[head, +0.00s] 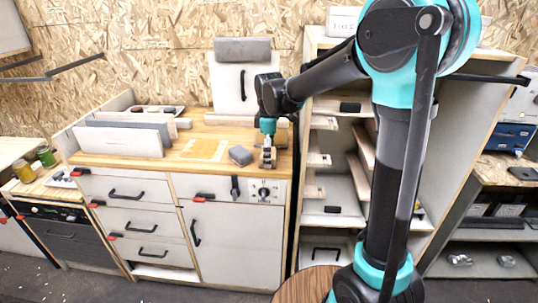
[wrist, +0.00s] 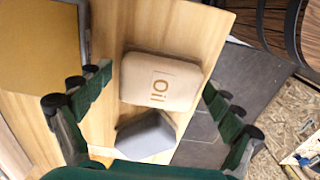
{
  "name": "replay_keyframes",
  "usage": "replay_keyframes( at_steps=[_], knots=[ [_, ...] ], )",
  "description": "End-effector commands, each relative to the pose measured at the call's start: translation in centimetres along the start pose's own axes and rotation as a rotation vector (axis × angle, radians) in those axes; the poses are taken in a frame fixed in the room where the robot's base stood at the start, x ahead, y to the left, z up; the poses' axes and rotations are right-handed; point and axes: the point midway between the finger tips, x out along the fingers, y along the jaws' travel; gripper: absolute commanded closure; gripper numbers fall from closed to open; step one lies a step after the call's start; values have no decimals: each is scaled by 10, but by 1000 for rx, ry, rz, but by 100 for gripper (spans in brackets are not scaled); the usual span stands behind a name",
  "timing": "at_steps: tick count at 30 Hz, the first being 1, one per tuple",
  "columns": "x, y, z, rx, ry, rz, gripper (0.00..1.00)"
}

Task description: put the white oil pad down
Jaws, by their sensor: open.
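The white oil pad (wrist: 160,80), a cream rounded block marked "Oil", lies on the wooden worktop (wrist: 190,30) in the wrist view. My gripper (wrist: 157,84) is open, with one green finger on each side of the pad and gaps between. In the head view my gripper (head: 268,152) points down over the right front part of the worktop. It largely hides the pad there.
A grey block (wrist: 146,136) is close beside the pad; it also shows in the head view (head: 240,155). A yellow square (head: 205,149) lies left of it. White panels (head: 120,140) stand farther left. The worktop's edge is near the pad.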

Motion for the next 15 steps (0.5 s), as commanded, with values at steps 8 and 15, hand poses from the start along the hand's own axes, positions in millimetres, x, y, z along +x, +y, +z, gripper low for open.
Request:
replay_keyframes(
  at_steps=[8,15],
  knots=[
    [-7,0,0,0,0,0,8],
    [-47,0,0,0,0,0,8]
  ],
)
